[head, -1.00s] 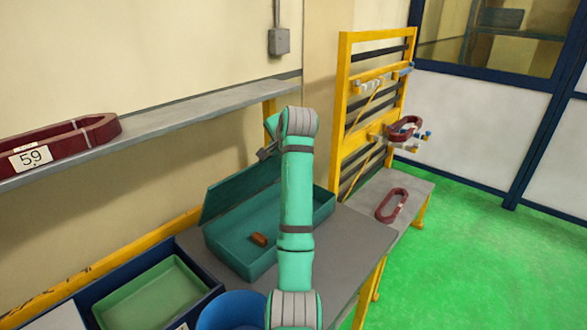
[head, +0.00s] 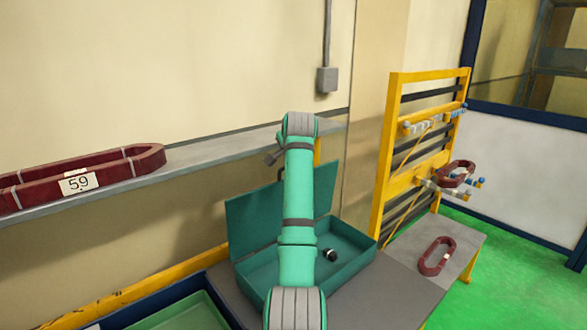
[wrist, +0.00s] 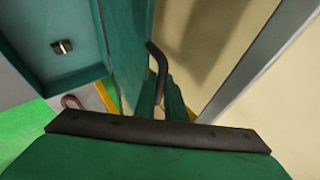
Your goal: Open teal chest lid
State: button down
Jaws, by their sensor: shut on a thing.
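The teal chest (head: 350,272) stands on the grey bench, its box open at the top. Its lid (head: 252,218) stands raised, close to upright, along the back edge; my arm covers its middle. In the wrist view the lid (wrist: 130,40) shows edge-on beside the open box (wrist: 85,62). My gripper (wrist: 166,103) is shut on a dark bent bar (wrist: 157,68), which looks like the lid's handle; the exact contact is hard to see. In the head view the gripper is mostly hidden behind my arm. A small dark and silvery piece (head: 330,255) lies inside the chest.
A shelf (head: 215,160) with a dark red coil labelled 59 (head: 85,180) runs along the wall behind. A yellow rack (head: 392,150) stands to the right, with a red coil (head: 437,256) on the low bench before it. A green tray (head: 185,315) is at the front left.

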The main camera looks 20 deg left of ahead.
jog(key=shift+a, duration=0.15)
jog(key=c, duration=1.8)
grip_release()
jog(key=shift+f, duration=0.1)
jog(key=shift+s, duration=0.1)
